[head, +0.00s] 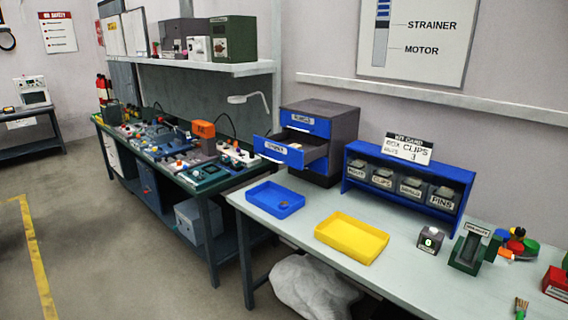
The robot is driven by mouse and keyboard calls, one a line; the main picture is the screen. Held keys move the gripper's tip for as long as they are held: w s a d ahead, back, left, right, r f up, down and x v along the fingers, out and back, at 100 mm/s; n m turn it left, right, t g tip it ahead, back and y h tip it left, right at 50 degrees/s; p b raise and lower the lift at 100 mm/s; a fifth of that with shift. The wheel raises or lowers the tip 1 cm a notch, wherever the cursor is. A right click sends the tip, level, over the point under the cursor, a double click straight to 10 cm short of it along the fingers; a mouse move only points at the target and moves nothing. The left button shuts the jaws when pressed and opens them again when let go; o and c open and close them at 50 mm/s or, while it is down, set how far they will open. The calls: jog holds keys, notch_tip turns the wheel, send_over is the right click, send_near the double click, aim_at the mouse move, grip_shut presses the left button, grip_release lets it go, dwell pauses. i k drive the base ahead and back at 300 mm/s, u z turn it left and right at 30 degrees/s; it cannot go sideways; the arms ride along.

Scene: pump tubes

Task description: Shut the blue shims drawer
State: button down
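A dark grey cabinet (343,128) with blue drawer fronts stands at the back left of the near table. Its middle drawer (280,151) is pulled out to the left, with a blue front, a white label and a dark open inside. The label is too small to read surely, but it may say shims. The top drawer (305,121) is shut, and its label is not clear. A lower blue front (297,169) is partly hidden beneath the open drawer. My gripper does not show in the head view.
A blue tray (274,199) with a small ring-like item lies in front of the cabinet. A yellow tray (352,238) is right of it. A blue rack (409,178) of labelled bins stands right of the cabinet. Floor is clear at left.

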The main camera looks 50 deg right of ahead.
aim_at(275, 148)
jog(key=z, duration=0.05)
jog(key=i, duration=1)
jog(key=u, duration=0.05)
